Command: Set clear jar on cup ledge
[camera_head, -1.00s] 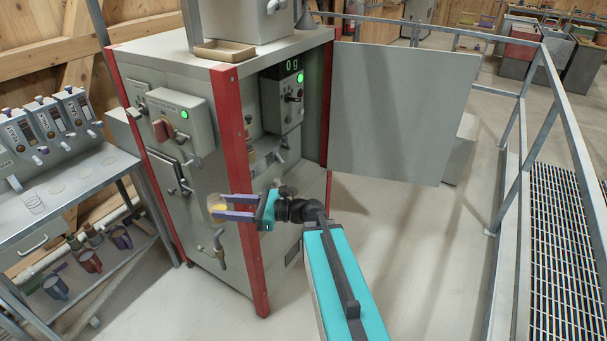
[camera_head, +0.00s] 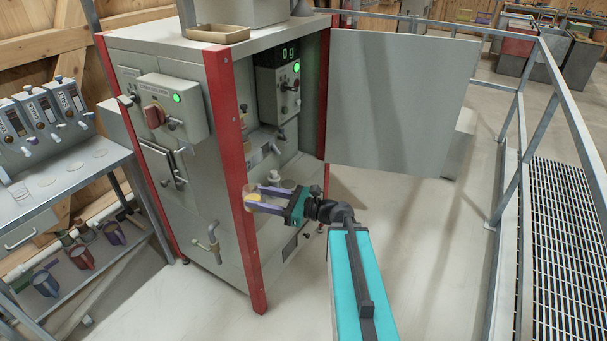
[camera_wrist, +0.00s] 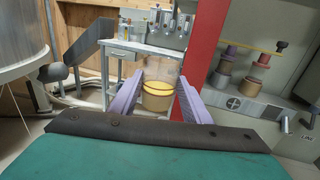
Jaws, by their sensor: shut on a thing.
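My gripper (camera_head: 268,197) is shut on the clear jar (camera_wrist: 158,99), with its purple fingers on either side of it. The jar has a yellow upper band and tan contents in the wrist view; in the head view the jar (camera_head: 251,201) is at the fingertips, in front of the red corner post. The mixer cabinet's open bay is just behind and right of my gripper. In the wrist view a shelf inside the cabinet (camera_wrist: 240,103) holds stacked purple and tan pieces at right. I cannot tell which surface is the cup ledge.
The red post (camera_head: 236,180) stands close beside the jar. The open cabinet door (camera_head: 400,100) juts out to the right. A dispenser bench (camera_head: 60,190) is at left, a railing (camera_head: 510,130) at right. Floor right of the cabinet is clear.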

